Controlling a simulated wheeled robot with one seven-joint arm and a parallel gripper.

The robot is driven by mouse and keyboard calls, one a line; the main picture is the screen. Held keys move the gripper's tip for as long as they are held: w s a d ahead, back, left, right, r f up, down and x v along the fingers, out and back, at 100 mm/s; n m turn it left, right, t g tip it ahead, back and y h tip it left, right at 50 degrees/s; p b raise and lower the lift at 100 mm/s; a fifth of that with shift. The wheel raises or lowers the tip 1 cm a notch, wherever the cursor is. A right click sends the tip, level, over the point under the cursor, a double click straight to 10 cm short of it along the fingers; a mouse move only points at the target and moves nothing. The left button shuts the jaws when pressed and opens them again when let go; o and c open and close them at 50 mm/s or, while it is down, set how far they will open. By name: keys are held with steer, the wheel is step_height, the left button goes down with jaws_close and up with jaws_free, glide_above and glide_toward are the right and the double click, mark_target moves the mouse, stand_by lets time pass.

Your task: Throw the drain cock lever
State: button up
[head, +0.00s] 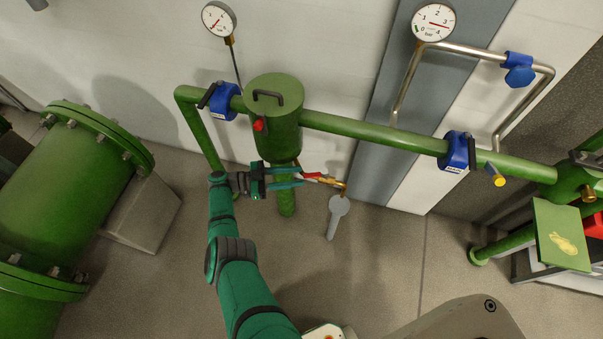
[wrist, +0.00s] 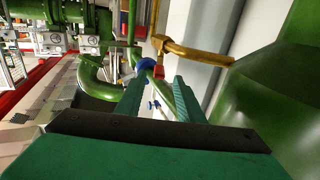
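The drain cock is a small brass fitting (head: 328,182) beneath the green strainer pot (head: 274,110). Its red lever (head: 312,175) lies just beyond my fingertips. In the wrist view, the brass pipe (wrist: 195,51) runs across above the fingers, with a small red part (wrist: 157,69) at its left end. My gripper (head: 301,177) is open, its two teal fingers apart and pointing right at the cock. In the wrist view, the gripper (wrist: 158,92) shows a gap between its fingers. I cannot tell whether either finger touches the lever.
A grey paddle-shaped piece (head: 338,214) is below the brass outlet. A large flanged green pipe (head: 65,190) stands left. Gauges (head: 219,19) (head: 433,21) are above. Floor right of centre is clear.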

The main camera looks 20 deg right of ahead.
steer(key=shift+w+a, duration=0.15)
steer(key=shift+a, duration=0.45)
